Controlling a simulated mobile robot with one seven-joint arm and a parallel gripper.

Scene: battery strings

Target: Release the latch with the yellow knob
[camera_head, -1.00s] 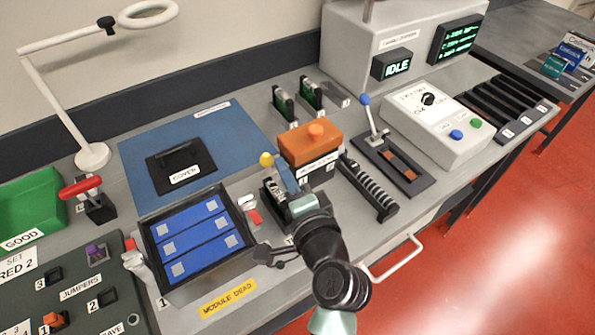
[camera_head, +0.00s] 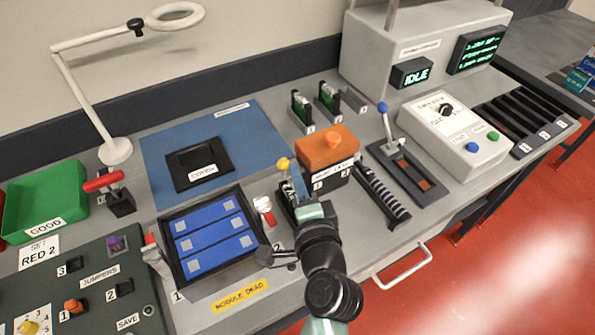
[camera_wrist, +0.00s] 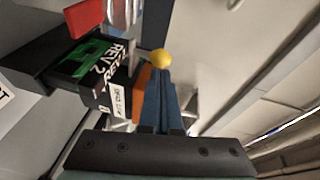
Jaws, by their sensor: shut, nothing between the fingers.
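The yellow knob (camera_head: 283,163) stands near the middle of the bench, just left of the orange-topped box. In the wrist view the yellow knob (camera_wrist: 162,59) shows at the tips of my gripper (camera_wrist: 162,75). My gripper's blue fingers (camera_head: 296,178) are together and empty, close beside the knob in the head view. I cannot tell whether they touch it. A black holder (camera_wrist: 93,92) with a green board marked REV 2 lies left of the fingers in the wrist view. The latch below the knob is mostly hidden by my fingers and wrist.
The orange-topped box (camera_head: 327,147) stands close on the right. A tray with blue modules (camera_head: 241,264) and a red-and-white clip (camera_head: 264,209) are on the left. A blue-knobbed lever (camera_head: 385,118) stands farther right. A blue mat (camera_head: 160,150) lies behind.

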